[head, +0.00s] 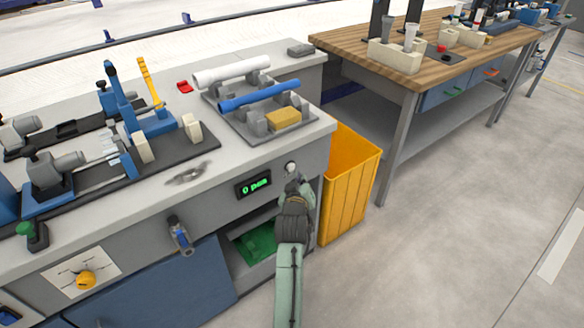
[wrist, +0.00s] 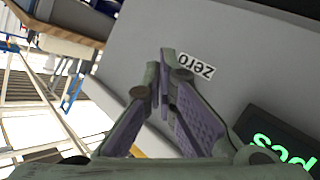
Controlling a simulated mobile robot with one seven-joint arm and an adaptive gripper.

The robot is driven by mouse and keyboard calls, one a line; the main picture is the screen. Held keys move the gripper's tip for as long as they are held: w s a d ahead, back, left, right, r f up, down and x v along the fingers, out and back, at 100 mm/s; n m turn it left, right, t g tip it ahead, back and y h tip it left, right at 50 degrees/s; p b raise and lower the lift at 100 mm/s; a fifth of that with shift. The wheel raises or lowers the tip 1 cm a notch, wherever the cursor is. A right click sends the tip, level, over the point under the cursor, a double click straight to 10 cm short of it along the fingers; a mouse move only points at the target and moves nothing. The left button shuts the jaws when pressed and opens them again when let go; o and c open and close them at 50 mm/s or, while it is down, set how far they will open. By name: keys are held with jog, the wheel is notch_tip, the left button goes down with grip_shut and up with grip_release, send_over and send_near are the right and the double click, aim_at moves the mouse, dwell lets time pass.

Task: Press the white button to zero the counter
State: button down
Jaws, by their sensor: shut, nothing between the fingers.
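The white button (head: 291,167) shows as a small pale round spot on the grey front panel of the workbench, right of the counter display. The counter display (head: 253,185) reads "0 pcs" in green; part of it also shows in the wrist view (wrist: 285,143). My gripper (head: 293,181) is at the panel just below the button, fingers shut and empty. In the wrist view my fingertips (wrist: 168,68) are together beside the "zero" label (wrist: 195,67). The button is hidden behind the fingers there. I cannot tell whether the tips touch it.
A yellow bin (head: 350,185) stands close to the right of my arm. An open shelf holds a green thing (head: 258,243) below the display. A white pipe (head: 232,72) and a blue pipe (head: 259,95) lie on holders on the bench. The floor at right is clear.

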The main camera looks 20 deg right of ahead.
jog(key=s, duration=0.1)
jog(key=s+d, duration=0.1)
jog(key=s+p, duration=0.1)
jog(key=s, duration=0.1)
jog(key=shift+d, duration=0.25)
dwell(0.7)
